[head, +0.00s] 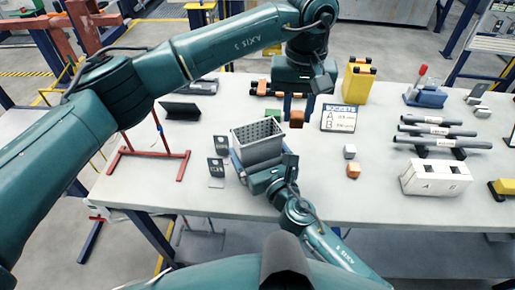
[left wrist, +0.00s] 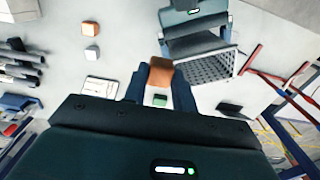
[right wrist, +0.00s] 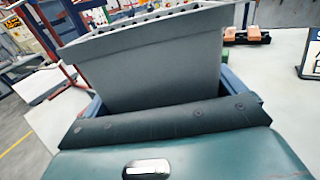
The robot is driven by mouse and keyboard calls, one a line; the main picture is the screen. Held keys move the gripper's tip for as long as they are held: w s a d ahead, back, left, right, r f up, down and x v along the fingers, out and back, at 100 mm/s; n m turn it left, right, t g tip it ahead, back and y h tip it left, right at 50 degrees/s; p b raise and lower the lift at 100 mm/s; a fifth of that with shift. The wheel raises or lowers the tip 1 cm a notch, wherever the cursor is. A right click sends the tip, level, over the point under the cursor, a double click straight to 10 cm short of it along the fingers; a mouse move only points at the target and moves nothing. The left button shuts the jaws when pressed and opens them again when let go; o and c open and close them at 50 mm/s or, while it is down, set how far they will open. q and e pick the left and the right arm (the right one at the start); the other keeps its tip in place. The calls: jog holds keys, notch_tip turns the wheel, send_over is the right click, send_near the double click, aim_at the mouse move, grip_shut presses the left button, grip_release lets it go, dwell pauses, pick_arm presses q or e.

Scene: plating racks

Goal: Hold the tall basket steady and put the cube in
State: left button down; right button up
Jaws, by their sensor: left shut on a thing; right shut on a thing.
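A tall grey perforated basket (head: 262,150) stands on the table near its middle. My right gripper (head: 256,158) is shut on it from the near side; in the right wrist view the basket (right wrist: 155,65) fills the space between the blue fingers. My left gripper (head: 297,115) is shut on an orange-brown cube (head: 297,119), held to the right of the basket and beyond it. The left wrist view shows this cube (left wrist: 160,72) between the blue fingertips, apart from the basket (left wrist: 212,67).
A white cube (head: 349,151) and an orange cube (head: 353,171) lie to the right. A sign with A and B (head: 338,118), a yellow block (head: 358,82), dark rods (head: 436,131) and a white box (head: 435,178) stand around. A red rack (head: 150,153) is left.

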dwell(0.4)
pick_arm(q)
send_near(258, 130)
jog(key=shift+s, duration=1.55)
jog(key=shift+d, duration=0.1)
jog(key=shift+f, duration=3.5)
jog(key=c, duration=1.1)
grip_release()
jog(key=shift+o, duration=0.2)
